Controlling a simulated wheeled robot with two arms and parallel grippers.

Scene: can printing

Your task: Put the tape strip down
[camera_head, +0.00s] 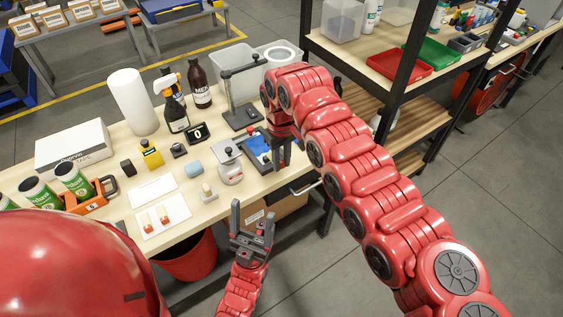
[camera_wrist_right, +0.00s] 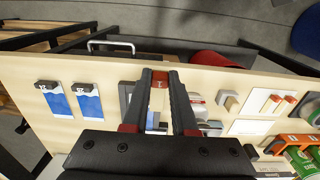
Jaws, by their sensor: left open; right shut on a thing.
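My right gripper (camera_head: 281,162) points down near the front edge of the workbench, at its right end. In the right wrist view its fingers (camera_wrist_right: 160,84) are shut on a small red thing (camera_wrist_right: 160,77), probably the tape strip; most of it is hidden. Two cream strips with red ends (camera_head: 155,219) lie on a white sheet (camera_head: 178,227); they also show in the right wrist view (camera_wrist_right: 279,104). My left gripper (camera_head: 252,220) is open and empty, in front of the bench edge.
Blue cards with dark clips (camera_wrist_right: 72,101) lie left of my right fingers in the wrist view. A red bin (camera_head: 188,258) stands below.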

